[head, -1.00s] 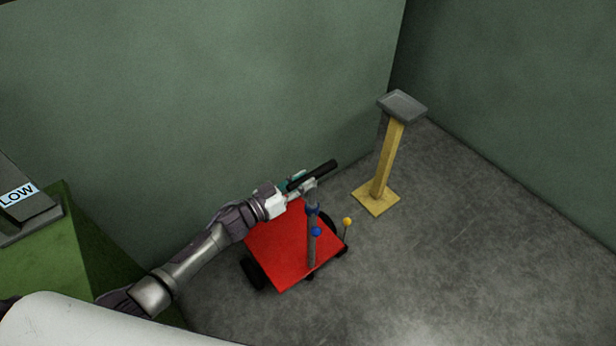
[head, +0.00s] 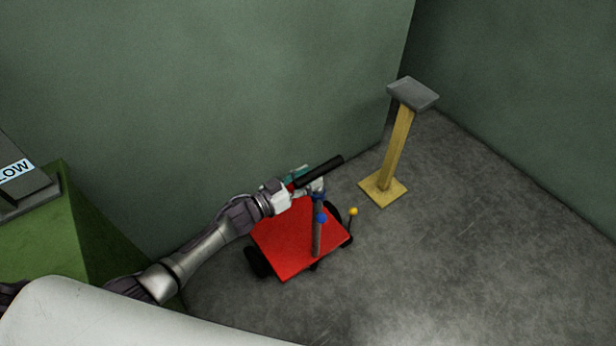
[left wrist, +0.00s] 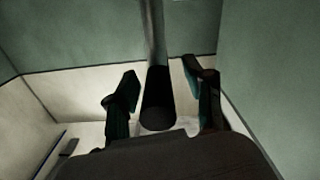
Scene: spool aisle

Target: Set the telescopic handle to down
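A red cart (head: 280,245) stands on the floor with an upright grey handle pole (head: 316,238) at its front right. The pole has a blue collar (head: 320,218) and a black bar grip (head: 325,167) on top. My left gripper (head: 306,184) is at the top of the pole, close to the near end of the grip. In the left wrist view the black grip (left wrist: 157,98) lies between the two spread fingers, with a gap on each side. Contact cannot be made out. My right gripper is in neither view.
A yellow post (head: 392,150) with a grey top stands right of the cart. An orange knob (head: 353,212) sticks up beside the cart. A green block (head: 60,240) with a "LOW" sign is at left. Walls close the back; floor at right is clear.

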